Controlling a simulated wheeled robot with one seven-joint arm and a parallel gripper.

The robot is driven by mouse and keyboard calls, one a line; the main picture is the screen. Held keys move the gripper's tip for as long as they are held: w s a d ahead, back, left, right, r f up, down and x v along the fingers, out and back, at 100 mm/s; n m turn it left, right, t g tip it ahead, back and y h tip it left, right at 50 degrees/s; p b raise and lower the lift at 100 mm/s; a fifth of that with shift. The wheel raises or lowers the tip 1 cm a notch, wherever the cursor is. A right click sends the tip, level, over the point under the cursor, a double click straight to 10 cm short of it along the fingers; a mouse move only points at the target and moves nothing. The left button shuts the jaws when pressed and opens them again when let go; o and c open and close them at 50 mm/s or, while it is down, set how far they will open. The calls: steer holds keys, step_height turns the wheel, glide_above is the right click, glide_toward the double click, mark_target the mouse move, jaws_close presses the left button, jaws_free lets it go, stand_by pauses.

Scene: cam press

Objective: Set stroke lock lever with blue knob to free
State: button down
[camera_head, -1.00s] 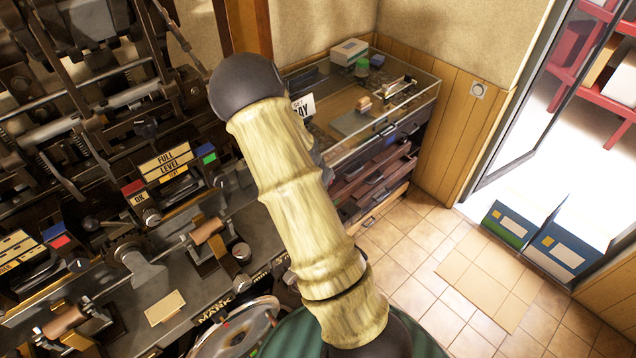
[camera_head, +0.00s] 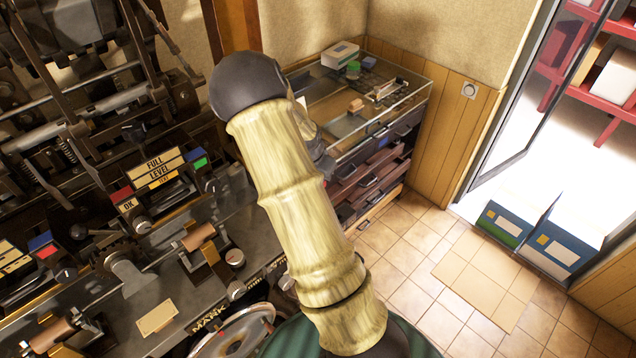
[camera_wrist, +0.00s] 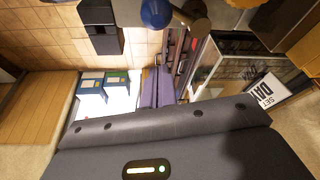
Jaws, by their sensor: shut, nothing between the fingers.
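A blue knob (camera_wrist: 156,12) shows at the top edge of the wrist view, with a brownish shaft running right from it. I take it for the stroke lock lever's knob; its mounting and its setting do not show. My gripper (camera_wrist: 105,45) appears as dark fingers at the upper left of the wrist view. They are shut and empty, left of the knob with a gap in the picture; the depth between them cannot be told. In the head view my arm hides the gripper, and I cannot make out the lever there.
The dark press (camera_head: 90,130) fills the left of the head view, with a FULL LEVEL sign (camera_head: 158,165). A glass-topped cabinet (camera_head: 385,120) stands behind my arm. Tiled floor (camera_head: 420,250) is open at right.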

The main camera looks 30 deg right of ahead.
steer(key=w+b+v, duration=0.1)
steer(key=v, duration=0.6)
steer(key=shift+s+a+r, duration=0.2)
steer(key=shift+s+r, duration=0.05)
steer(key=shift+r, duration=0.05)
steer(key=shift+s, duration=0.1)
steer(key=shift+a, duration=0.1)
steer(key=s+a+n+y+b, duration=0.3)
steer(key=s+a+n, duration=0.9)
steer(key=s+a, duration=0.5)
steer(key=shift+a+t+b, duration=0.4)
steer(key=shift+b, duration=0.15)
